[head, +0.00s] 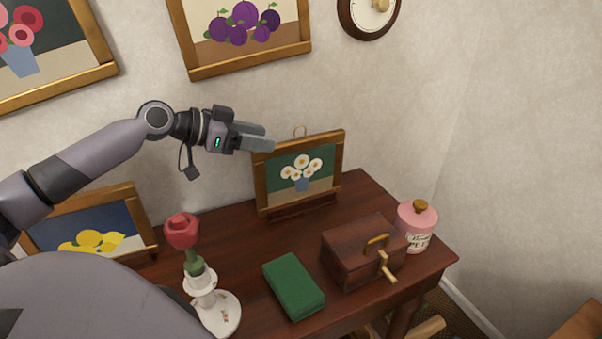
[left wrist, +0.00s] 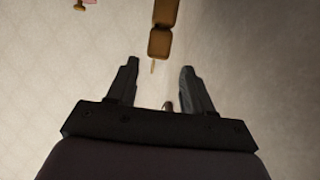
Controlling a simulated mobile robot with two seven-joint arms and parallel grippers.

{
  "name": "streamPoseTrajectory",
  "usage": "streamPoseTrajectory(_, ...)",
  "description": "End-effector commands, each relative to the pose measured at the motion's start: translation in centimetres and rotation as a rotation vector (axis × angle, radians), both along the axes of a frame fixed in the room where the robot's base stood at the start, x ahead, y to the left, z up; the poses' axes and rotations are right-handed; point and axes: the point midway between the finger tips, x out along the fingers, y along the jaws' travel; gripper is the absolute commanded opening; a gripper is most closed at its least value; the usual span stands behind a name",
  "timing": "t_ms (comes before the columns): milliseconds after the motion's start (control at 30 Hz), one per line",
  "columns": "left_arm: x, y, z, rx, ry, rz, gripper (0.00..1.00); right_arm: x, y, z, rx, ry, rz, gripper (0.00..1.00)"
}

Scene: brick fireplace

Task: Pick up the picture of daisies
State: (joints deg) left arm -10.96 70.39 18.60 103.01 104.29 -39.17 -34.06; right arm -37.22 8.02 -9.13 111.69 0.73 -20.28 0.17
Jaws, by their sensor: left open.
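The picture of daisies (head: 302,172) stands upright on the dark wooden table in the head view, leaning toward the wall. It has a gold-brown frame, white daisies in a blue vase on green, and a small ring on top. My left gripper (head: 262,140) is beside the frame's upper left corner, slightly above it, and covers a little of that corner. In the left wrist view my left gripper (left wrist: 158,85) is open with nothing between its fingers. A brown wooden edge (left wrist: 161,30), seemingly the frame's, lies ahead of the fingers. My right gripper is not in view.
A plum picture (head: 243,35) hangs above.

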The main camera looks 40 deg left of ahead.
Motion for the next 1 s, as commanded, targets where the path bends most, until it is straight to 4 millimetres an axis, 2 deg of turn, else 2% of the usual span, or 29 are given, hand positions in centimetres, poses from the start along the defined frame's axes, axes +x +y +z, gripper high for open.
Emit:
streamPoseTrajectory(500, 2.2, -1.9, -0.7, 0.0, -0.003, 0.001, 0.51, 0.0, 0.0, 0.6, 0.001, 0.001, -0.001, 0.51)
streamPoseTrajectory(800, 3.6, -2.6, -1.5, -0.003, -0.003, 0.003, 0.51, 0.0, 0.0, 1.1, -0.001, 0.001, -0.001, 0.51)
streamPoseTrajectory(1000, 3.9, -2.9, -1.7, 0.0, -0.001, 0.001, 0.51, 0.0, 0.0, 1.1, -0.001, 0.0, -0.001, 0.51)
